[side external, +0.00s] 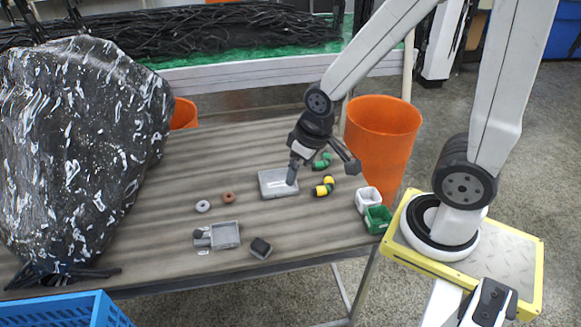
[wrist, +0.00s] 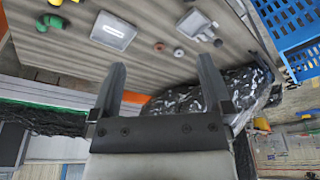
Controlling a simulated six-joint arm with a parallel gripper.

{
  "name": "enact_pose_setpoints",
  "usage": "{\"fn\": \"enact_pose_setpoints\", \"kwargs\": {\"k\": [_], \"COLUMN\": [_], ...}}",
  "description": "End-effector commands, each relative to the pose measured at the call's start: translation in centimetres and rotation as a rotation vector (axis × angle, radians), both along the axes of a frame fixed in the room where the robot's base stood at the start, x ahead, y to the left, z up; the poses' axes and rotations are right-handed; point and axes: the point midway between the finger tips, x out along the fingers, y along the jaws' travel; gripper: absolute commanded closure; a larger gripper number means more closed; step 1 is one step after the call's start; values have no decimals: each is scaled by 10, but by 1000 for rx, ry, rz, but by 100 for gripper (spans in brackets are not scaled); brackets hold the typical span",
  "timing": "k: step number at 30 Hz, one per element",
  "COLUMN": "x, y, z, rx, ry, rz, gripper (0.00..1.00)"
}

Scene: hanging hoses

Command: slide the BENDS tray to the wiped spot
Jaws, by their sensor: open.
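Two grey trays lie on the wooden table, and I cannot read a BENDS label on either. One tray (side external: 270,190) has a pale patch inside and lies mid-table; it also shows at upper left in the wrist view (wrist: 113,31). A smaller tray (side external: 226,235) lies nearer the front and shows in the wrist view (wrist: 193,24). My gripper (side external: 322,176) is open and empty. One finger overlaps the first tray in the side view, but the wrist view (wrist: 162,64) shows the fingers apart from it. I cannot make out a wiped spot.
Green-and-black (side external: 322,160) and yellow-and-black bends (side external: 324,187) lie right of the first tray. Two rings (side external: 203,206) and a dark block (side external: 261,248) lie nearby. White (side external: 368,200) and green bins (side external: 377,220) stand at the right edge. A speckled black bundle (side external: 80,140) fills the left.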

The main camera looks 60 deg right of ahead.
Motion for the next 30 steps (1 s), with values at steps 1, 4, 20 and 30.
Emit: {"fn": "enact_pose_setpoints", "kwargs": {"k": [1, 4, 20, 30], "x": [0, 0, 6, 58], "y": [0, 0, -2, -24], "z": [0, 0, 0, -9], "rx": [0, 0, 2, 19], "ry": [0, 0, 8, 85], "rz": [0, 0, -12, -122], "gripper": [0, 0, 73, 100]}}
